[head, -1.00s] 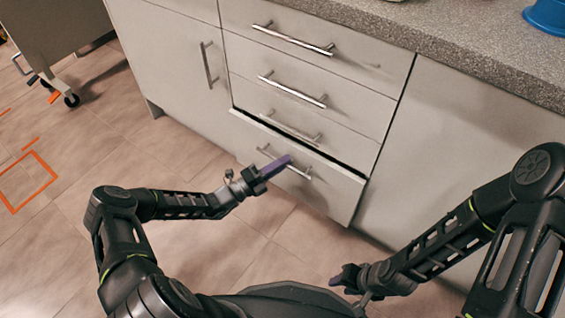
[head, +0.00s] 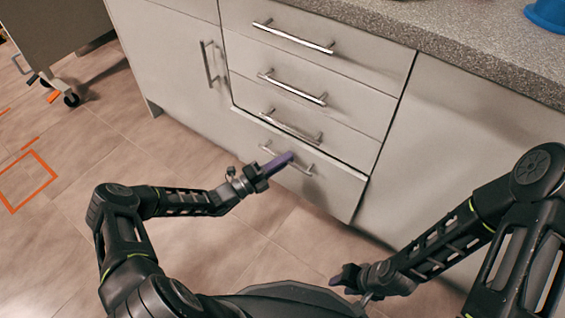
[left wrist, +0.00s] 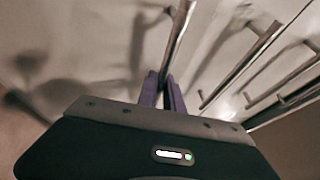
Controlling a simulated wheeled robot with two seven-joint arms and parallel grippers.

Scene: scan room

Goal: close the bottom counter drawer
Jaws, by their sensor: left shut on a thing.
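The bottom counter drawer (head: 335,188) is the lowest of the white drawers in the head view. Its front stands only slightly proud of the cabinet, with a thin lip showing along its top edge. My left gripper (head: 289,158) has its purple fingers at the drawer's metal bar handle (head: 305,170). In the left wrist view the fingers (left wrist: 163,92) are shut on this handle (left wrist: 178,35), near one end of the bar. My right gripper (head: 338,280) is low at the right, apart from the drawers; its finger opening is too small to judge.
The drawers above (head: 315,85) look shut, with bar handles. A cabinet door (head: 165,65) is at left and a plain panel (head: 450,150) at right. A speckled countertop (head: 450,50) carries a blue object (head: 547,14). A wheeled cart (head: 60,35) stands far left. The floor between is clear.

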